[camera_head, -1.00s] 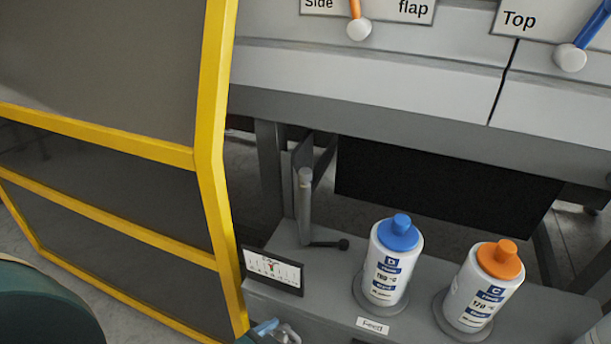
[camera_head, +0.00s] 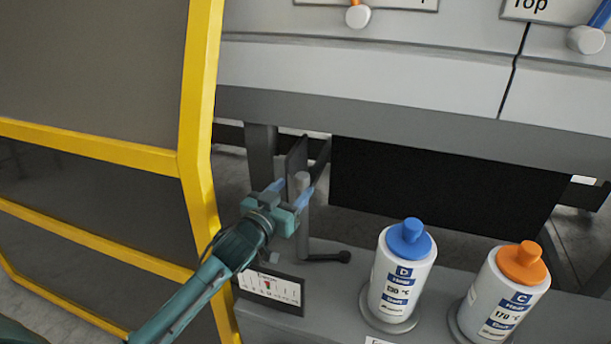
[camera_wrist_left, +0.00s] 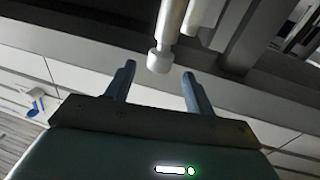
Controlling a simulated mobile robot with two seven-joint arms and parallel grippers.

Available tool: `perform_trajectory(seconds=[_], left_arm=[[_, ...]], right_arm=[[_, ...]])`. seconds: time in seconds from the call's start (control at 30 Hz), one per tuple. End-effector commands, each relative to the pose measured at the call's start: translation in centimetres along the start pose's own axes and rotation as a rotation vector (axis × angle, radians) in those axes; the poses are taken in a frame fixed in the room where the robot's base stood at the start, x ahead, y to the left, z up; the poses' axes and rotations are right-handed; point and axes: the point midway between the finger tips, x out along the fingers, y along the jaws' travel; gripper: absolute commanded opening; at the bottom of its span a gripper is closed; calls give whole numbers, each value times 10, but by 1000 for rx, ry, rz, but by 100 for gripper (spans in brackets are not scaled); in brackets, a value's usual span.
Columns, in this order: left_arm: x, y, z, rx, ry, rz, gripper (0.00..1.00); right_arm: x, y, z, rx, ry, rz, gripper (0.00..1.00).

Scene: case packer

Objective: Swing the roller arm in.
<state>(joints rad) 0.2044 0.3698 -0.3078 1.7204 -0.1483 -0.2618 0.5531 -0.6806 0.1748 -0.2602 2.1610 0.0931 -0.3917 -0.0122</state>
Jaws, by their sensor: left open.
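The roller arm is an upright grey post (camera_head: 303,215) on the grey shelf, with a short rod ending in a dark knob (camera_head: 343,256) at its foot. My left gripper (camera_head: 290,190) is open at the upper part of the post, with its bluish fingertips on either side of it in the head view. In the left wrist view, the rounded pale end of a post (camera_wrist_left: 159,62) shows just ahead of the two open fingers (camera_wrist_left: 158,80), between them in the picture. I cannot tell whether the fingers touch it. My right gripper is not in view.
A blue-capped bottle (camera_head: 402,275) and an orange-capped bottle (camera_head: 503,295) stand right of the post. A small framed card (camera_head: 270,288) is below my gripper. The yellow-framed guard (camera_head: 200,150) rises close on the left. The grey machine body (camera_head: 370,80) overhangs behind.

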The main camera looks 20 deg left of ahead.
Motion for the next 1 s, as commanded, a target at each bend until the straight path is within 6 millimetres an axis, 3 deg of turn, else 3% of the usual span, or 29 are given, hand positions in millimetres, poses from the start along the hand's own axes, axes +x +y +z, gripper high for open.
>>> perform_trajectory(seconds=[0.2,0.4,0.8,1.0], left_arm=[[45,0,0,-2,1,0,54],[67,0,0,-1,0,0,54],[73,0,1,-1,-1,0,54],[73,0,1,-1,-1,0,38]], right_arm=[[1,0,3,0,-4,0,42],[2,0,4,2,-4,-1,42],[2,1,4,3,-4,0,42],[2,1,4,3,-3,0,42]])
